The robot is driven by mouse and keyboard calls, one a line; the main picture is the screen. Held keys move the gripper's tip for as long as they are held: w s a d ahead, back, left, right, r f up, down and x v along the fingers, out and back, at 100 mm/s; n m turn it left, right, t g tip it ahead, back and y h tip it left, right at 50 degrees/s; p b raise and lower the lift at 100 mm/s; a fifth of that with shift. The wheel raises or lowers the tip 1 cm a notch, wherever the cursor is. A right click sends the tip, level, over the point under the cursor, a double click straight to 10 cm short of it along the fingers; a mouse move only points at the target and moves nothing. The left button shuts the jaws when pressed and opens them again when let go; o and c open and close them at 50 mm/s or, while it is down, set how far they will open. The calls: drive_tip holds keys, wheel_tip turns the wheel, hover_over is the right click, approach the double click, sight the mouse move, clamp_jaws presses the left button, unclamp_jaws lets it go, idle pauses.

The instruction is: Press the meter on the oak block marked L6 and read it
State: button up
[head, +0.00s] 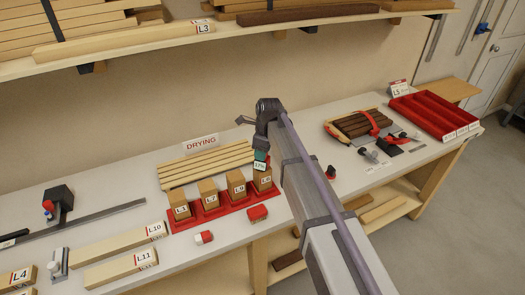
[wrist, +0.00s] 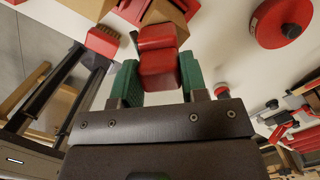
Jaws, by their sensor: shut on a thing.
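Several oak blocks stand in a red rack (head: 222,213) on the bench. The rightmost block (head: 264,183) has a small label that looks like L6, though I cannot read it surely. My gripper (head: 261,152) is directly above that block, with its green fingers pointing down. In the wrist view my gripper (wrist: 158,75) is shut on the red meter (wrist: 158,62), with the block's wood (wrist: 168,14) just beyond it. In the head view the meter's small pale display (head: 260,166) sits at the block's top and seems to show 17%. Contact between meter and block looks likely, but the pins are hidden.
Blocks L1 (head: 181,207), L7 (head: 209,194) and L9 (head: 236,186) stand close on the left. Two small red items (head: 257,213) (head: 203,237) lie in front of the rack. Drying strips (head: 205,165) lie behind. A red tray (head: 436,113) is far right.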

drive_tip(key=shift+r+p, duration=3.45)
drive_tip(key=shift+r, duration=0.1)
drive_tip(key=shift+f, duration=0.1)
drive_tip(key=shift+f, duration=0.1)
